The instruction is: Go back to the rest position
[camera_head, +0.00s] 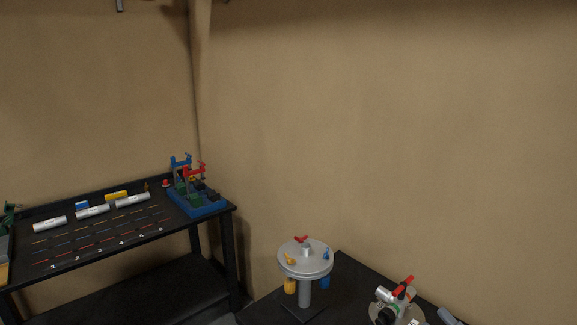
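Neither of my grippers shows in the head view, so what they hold and whether they are open cannot be seen. No part of my arms is clearly visible. A round grey stand (305,258) with a red knob on top and yellow and blue parts around it is at the lower middle. It stands on a dark table (345,270).
A black workbench (105,262) at left carries several cylinders (92,212), coloured strips and a blue fixture (203,205) with blue and red clamps. A device with a red handle (403,287) is at lower right. Bare tan walls (400,130) stand behind.

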